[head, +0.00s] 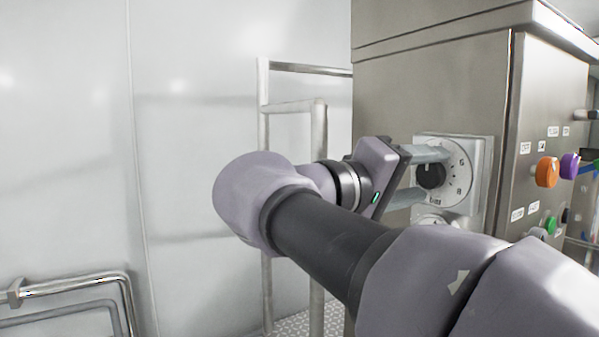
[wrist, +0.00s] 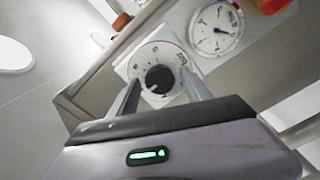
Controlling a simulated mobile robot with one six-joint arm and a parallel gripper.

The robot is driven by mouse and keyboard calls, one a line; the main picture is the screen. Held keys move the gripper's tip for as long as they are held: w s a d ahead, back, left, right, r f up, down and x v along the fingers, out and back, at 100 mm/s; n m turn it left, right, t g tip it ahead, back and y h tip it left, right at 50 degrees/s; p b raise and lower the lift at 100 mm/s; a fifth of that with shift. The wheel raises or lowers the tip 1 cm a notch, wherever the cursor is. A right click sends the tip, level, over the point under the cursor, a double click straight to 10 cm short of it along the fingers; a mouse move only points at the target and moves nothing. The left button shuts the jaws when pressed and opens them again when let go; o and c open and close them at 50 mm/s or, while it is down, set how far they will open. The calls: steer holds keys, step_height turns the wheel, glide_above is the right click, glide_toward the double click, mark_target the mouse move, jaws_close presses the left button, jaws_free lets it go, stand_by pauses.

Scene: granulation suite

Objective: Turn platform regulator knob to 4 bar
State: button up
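The regulator knob (head: 430,176) is black and round on a white dial plate (head: 466,150) on the steel cabinet's side. In the head view 6, 8 and "bar" can be read on the dial. The knob also shows in the wrist view (wrist: 159,78), with a small light mark near its lower left edge; the exact setting is too small to read. My gripper (head: 436,172) is at the dial with its fingers apart, one on each side of the knob. In the wrist view (wrist: 160,79) gaps show between fingers and knob.
A round pressure gauge (wrist: 214,29) sits beside the dial. The steel cabinet (head: 440,85) carries an orange knob (head: 547,171), a purple knob (head: 569,165) and a green button (head: 550,224) on its right face. Metal railings (head: 265,180) stand left of the cabinet.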

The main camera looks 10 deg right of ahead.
steer(key=shift+a, duration=0.1)
steer(key=v, duration=1.7)
steer(key=shift+p, duration=0.45)
steer(key=shift+s+a, duration=0.1)
steer(key=s+d+f+n+g+y+b, duration=0.15)
steer(key=d+f+b, duration=0.4)
steer(key=f, duration=0.75)
steer(key=s+d+f+n+g+y+b, duration=0.1)
steer(key=s+d+f+y+b, duration=0.15)
steer(key=f+b, duration=0.8)
steer(key=s+d+f+n+g+y+b, duration=0.1)
steer(key=s+d+f+n+y+b, duration=0.3)
steer(key=f, duration=1.2)
steer(key=s+a+f+m+t+y+b, duration=0.1)
steer(key=a+f+m+y+b, duration=0.2)
steer(key=f+b, duration=0.3)
steer(key=s+a+f+m+t+y+b, duration=0.1)
steer(key=a+f+m+y+b, duration=0.2)
steer(key=f+b, duration=0.4)
steer(key=s+a+f+m+t+y+b, duration=0.1)
steer(key=a+f+m+y+b, duration=0.2)
steer(key=f, duration=1.8)
steer(key=a+y+b, duration=0.2)
steer(key=b, duration=0.1)
